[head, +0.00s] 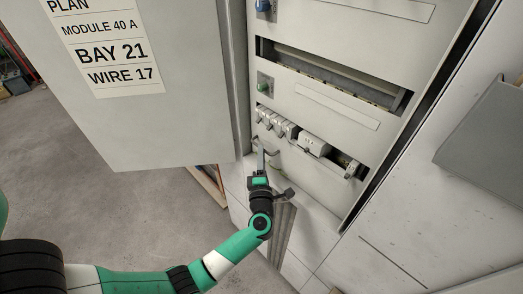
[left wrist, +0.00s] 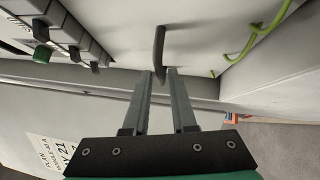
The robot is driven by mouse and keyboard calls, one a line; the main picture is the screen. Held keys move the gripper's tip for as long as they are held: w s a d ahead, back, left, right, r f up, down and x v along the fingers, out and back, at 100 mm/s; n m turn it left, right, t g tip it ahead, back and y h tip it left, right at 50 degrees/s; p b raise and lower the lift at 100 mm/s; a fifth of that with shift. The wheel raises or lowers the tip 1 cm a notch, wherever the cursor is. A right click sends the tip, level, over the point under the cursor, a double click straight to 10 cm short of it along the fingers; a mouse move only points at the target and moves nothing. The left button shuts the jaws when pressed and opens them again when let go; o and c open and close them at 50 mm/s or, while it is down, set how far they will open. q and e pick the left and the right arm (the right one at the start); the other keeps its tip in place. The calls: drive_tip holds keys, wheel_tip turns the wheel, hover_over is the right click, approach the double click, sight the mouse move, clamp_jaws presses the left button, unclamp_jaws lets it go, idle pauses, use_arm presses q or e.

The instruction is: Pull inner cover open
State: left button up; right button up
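The inner cover (head: 345,132) is a pale grey panel inside the cabinet, with slots showing breakers, and it looks closed. My left gripper (head: 261,150) is at its lower left part, below the row of breakers. In the left wrist view, a dark curved handle (left wrist: 159,45) stands out from the pale panel. The fingertips of my left gripper (left wrist: 160,72) are apart, with the lower end of the handle between them. I see a gap beside the handle, and contact cannot be told. My right gripper is in neither view.
The cabinet's outer door (head: 170,125), with a label (head: 105,50), stands open at the left. A green knob (left wrist: 42,54) and breakers are near the handle. A green wire (left wrist: 256,30) runs at the right in the wrist view. A grey box (head: 490,135) is at the right.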

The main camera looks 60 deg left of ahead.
use_arm(q)
drive_tip(key=shift+x, duration=1.4)
clamp_jaws()
